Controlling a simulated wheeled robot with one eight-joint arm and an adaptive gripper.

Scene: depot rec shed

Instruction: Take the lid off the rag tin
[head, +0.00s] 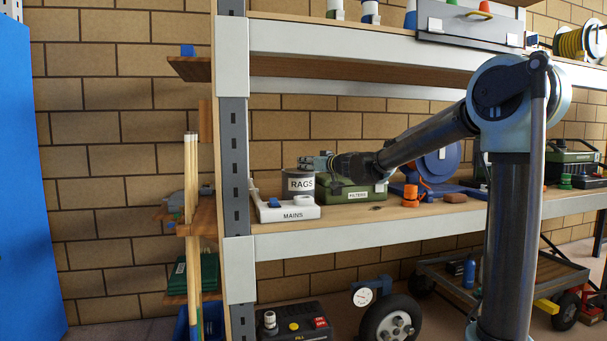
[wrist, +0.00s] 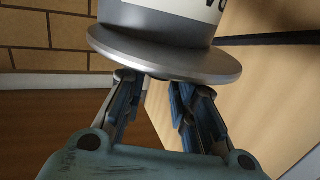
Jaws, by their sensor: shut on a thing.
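The rag tin (head: 300,185), a grey can with a white "RAGS" label, stands on the middle shelf at its left end. My gripper (head: 311,162) is at the top of the tin, reaching in from the right. In the wrist view the tin body (wrist: 170,22) and its wide grey metal lid (wrist: 215,65) fill the top of the picture. The lid sits against the tin, with no clear gap between them. My gripper (wrist: 156,82) is shut on the lid at its centre; the part between the fingertips is mostly hidden.
A white "MAINS" box (head: 291,211) stands just in front of the tin. A green "FILTERS" box (head: 357,192) is close on its right, beside an orange object (head: 410,195) and a blue reel (head: 438,164). The grey shelf post (head: 236,150) is to the left.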

